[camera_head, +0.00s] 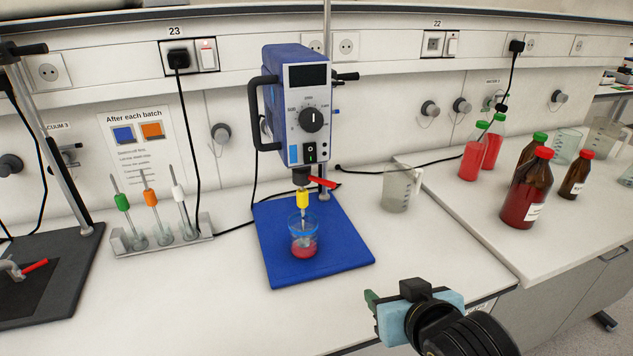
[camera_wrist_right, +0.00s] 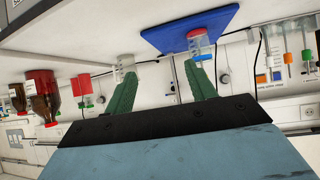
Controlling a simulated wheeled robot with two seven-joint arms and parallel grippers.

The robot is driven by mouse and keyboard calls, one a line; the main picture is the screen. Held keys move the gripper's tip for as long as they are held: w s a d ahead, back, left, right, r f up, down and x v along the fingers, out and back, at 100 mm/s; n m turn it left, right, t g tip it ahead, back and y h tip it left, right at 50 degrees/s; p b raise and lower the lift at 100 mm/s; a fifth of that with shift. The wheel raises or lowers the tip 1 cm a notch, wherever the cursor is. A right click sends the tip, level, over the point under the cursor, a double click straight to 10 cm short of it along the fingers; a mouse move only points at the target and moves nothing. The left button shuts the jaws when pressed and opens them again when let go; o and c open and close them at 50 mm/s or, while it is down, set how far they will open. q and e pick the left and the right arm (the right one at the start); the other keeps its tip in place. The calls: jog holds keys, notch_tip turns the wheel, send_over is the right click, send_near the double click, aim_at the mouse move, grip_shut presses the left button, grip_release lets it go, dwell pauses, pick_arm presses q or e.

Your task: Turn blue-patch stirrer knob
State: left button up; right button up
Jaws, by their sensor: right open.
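The blue overhead stirrer (camera_head: 286,85) stands upright at the back middle of the bench. Its front panel has a round black knob (camera_head: 311,119) with a dial scale, a small blue patch (camera_head: 293,155) and a black switch (camera_head: 310,152). A yellow-collared stirring shaft (camera_head: 302,199) reaches down into a blue-rimmed beaker of red juice (camera_head: 303,245). My right gripper (camera_head: 371,302) is low at the front right, well away from the knob and touching nothing. In the wrist view its green fingers (camera_wrist_right: 164,92) are apart and empty. My left gripper is not in view.
The beaker stands on the blue base plate (camera_head: 338,259). An empty clear beaker (camera_head: 397,188) stands to its right. A rack (camera_head: 160,244) holds coloured stirrers at left. Bottles, including a brown one (camera_head: 526,190), stand on the right bench. Bench between is free.

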jog(key=w+a+r+t+y, duration=0.1)
jog(key=w+a+r+t, duration=0.1)
jog(key=r, duration=0.5)
jog(key=w+a+r+t+y, duration=0.1)
jog(key=a+r+t, duration=0.15)
jog(key=r, duration=0.35)
jog(key=n+t+y, duration=0.2)
send_near(314, 124)
jog(key=p+x, duration=0.1)
jog(key=x, duration=0.7)
jog(key=shift+w+a, duration=0.15)
jog(key=shift+w, duration=0.2)
